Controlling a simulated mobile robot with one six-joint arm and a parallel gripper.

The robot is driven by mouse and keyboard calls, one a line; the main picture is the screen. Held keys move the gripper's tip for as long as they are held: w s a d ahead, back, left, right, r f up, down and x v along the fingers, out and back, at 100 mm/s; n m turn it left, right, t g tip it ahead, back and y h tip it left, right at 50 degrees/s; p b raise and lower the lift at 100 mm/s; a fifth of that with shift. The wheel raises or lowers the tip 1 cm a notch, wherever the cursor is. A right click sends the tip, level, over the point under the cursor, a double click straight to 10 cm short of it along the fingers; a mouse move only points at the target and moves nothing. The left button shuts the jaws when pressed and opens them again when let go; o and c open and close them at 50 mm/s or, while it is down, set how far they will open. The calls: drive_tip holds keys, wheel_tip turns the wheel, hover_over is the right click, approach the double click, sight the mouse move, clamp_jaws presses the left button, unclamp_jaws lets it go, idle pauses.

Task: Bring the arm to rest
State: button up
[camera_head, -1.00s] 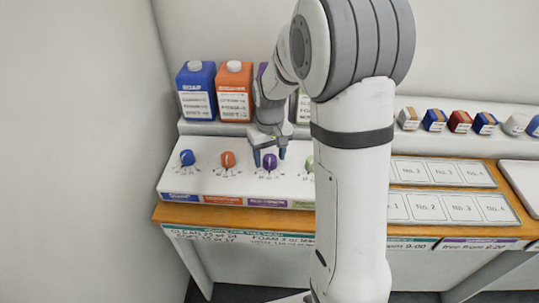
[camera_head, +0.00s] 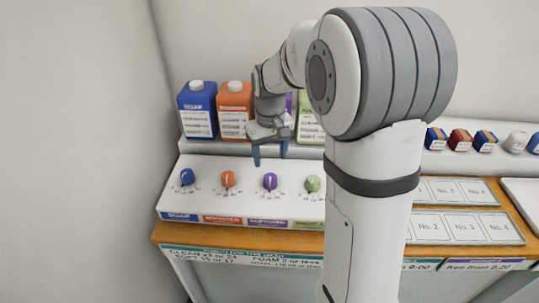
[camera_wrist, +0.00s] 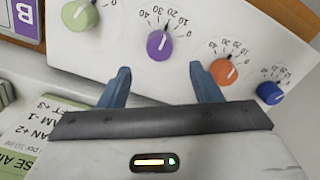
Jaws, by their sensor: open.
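My gripper (camera_head: 270,155) is open and empty, with its blue fingers pointing down above the white dial panel (camera_head: 205,205). It hangs over the purple dial (camera_head: 270,181) and is apart from it. In the wrist view my gripper's fingers (camera_wrist: 165,88) stand on either side, with the purple dial (camera_wrist: 159,45) visible beyond the gap between them. My arm rises on the right of the head view and bends over to the left, hiding part of the panel and shelf.
A blue jug (camera_head: 197,112) and an orange jug (camera_head: 235,108) stand behind the panel. Blue (camera_head: 187,177), orange (camera_head: 228,179) and green (camera_head: 312,184) dials are on it. Small boxes (camera_head: 460,139) line the shelf at right, above numbered trays (camera_head: 465,227).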

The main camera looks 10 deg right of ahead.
drive_tip(key=s+r+m+t, duration=0.2)
drive_tip(key=s+r, duration=0.1)
drive_tip(key=s, duration=1.8)
drive_tip(key=shift+s+r+t, duration=0.15)
drive_tip(key=shift+r+t, duration=0.05)
drive_tip(key=shift+t, duration=0.2)
drive_tip(key=shift+d, duration=0.1)
